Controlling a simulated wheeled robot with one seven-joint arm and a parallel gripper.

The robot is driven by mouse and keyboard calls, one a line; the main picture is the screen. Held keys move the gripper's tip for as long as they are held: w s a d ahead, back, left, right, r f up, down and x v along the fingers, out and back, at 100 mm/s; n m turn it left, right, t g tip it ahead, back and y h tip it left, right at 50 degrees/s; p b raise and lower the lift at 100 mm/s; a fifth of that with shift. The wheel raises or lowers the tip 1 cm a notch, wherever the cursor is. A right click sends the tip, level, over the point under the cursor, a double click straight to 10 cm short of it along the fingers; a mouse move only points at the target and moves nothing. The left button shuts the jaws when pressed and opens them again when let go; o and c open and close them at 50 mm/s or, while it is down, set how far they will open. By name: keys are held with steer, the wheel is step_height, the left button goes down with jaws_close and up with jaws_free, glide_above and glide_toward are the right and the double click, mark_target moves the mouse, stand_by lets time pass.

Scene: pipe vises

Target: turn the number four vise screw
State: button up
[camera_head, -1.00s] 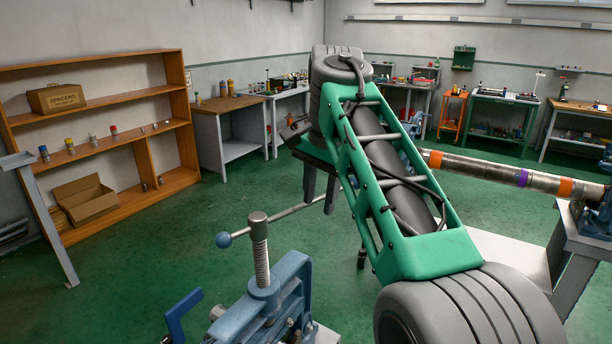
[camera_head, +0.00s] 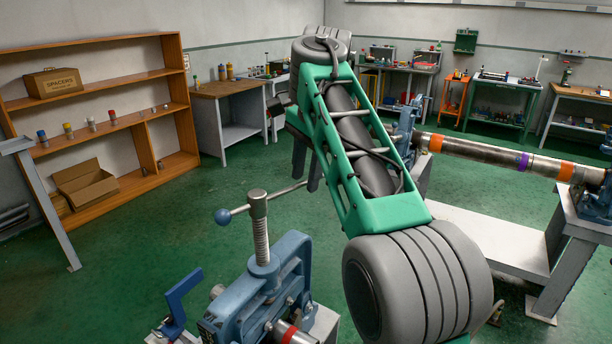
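A blue vise (camera_head: 285,265) stands at the bottom centre, with a threaded vertical screw (camera_head: 261,240) rising from its top. A thin metal bar handle (camera_head: 277,193) crosses the screw head, with a blue ball (camera_head: 222,216) at its left end. No number is readable on the vise. A red-banded pipe (camera_head: 292,335) shows at its base. My gripper (camera_head: 306,178) has dark fingers pointing down at the handle's far right end. The fingers seem to straddle the bar, but whether they touch it is unclear. My arm hides part of the gripper.
A second blue vise (camera_head: 600,200) at the right holds a long pipe (camera_head: 480,155) with orange and purple bands, above a white bench (camera_head: 490,240). A wooden shelf (camera_head: 100,55) stands at the left. Green floor (camera_head: 150,235) lies open between the shelf and the near vise.

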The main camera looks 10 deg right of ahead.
steer(key=shift+c, duration=0.4)
jaws_close()
stand_by(0.9)
